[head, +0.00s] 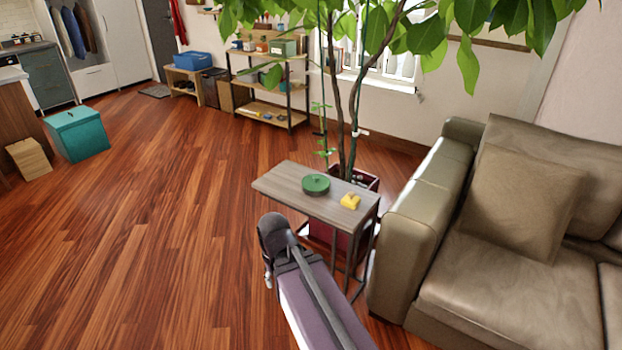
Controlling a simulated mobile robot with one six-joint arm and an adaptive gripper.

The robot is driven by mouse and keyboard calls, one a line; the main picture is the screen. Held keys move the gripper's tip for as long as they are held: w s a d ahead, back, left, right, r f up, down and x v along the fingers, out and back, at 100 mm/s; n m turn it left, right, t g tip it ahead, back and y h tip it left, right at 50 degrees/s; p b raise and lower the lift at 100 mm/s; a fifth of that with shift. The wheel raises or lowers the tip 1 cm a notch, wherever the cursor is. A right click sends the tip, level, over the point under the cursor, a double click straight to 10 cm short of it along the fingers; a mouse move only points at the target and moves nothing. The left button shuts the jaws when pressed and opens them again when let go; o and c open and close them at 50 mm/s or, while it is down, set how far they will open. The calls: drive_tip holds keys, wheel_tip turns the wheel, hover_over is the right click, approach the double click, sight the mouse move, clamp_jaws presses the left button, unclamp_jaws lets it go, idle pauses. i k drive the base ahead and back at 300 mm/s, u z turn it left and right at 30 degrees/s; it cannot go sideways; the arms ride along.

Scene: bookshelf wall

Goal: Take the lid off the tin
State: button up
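A low round green tin (316,185) stands upright on a small side table (283,181) with a grey wood top. A small knob shows on top of it. Its lid appears to be on, but I cannot make out the seam between lid and body. My arm reaches up from the bottom of the head view and ends in a rounded joint in front of the table's left part. My gripper cannot be made out in this view.
A sofa (430,220) is close on the right. A shelf (270,108) stands farther back. The wooden floor (150,230) at left is clear.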

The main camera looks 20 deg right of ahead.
sight(315, 181)
drive_tip(key=z, duration=0.2)
drive_tip(key=i, duration=1)
drive_tip(key=z, duration=0.55)
